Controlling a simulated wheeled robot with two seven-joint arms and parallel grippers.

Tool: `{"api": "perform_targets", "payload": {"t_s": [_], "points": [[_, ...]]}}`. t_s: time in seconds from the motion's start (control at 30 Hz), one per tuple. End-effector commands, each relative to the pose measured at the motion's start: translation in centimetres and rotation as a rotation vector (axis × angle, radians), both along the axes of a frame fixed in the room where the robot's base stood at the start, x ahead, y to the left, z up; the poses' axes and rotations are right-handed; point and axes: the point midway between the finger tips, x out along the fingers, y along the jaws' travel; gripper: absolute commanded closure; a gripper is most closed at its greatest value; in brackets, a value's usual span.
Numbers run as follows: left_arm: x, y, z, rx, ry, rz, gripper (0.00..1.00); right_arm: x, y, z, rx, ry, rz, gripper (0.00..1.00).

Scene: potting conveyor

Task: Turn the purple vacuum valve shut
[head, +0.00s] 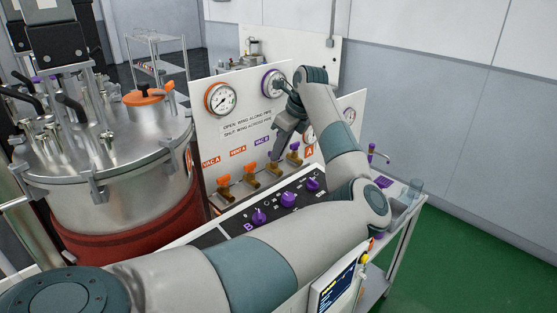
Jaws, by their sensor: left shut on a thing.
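The white gauge panel (212,135) carries a row of small brass valves along its lower edge. The purple-labelled VAC B valve (274,170) is third from the left. Its brass body shows, but its wing is mostly hidden by my left gripper, so I cannot tell how the wing lies. My left gripper (277,156) points down from above with its fingers shut on that wing. The printed note (247,127) says open is wing along the pipe, shut is wing across it. My right gripper is not in view.
A black panel with purple knobs (288,200) lies in front. A steel vessel (110,160) stands left. Green floor (480,250) is clear at right.

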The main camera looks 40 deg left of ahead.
Motion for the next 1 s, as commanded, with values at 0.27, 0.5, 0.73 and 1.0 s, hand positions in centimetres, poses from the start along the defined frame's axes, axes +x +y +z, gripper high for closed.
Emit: {"api": "perform_targets", "payload": {"t_s": [0.27, 0.5, 0.73, 1.0], "points": [[0.4, 0.0, -1.1, -0.010, 0.006, 0.216, 1.00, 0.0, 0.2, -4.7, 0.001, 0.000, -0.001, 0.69], [0.7, 0.2, -0.8, -0.010, 0.009, 0.443, 1.00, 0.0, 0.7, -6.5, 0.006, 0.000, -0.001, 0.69], [0.9, 0.4, -0.5, -0.010, 0.010, 0.634, 1.00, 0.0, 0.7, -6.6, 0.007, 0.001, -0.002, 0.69], [1.0, 0.5, -0.6, -0.010, 0.010, 0.772, 1.00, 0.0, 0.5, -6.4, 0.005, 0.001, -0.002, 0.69]]}}
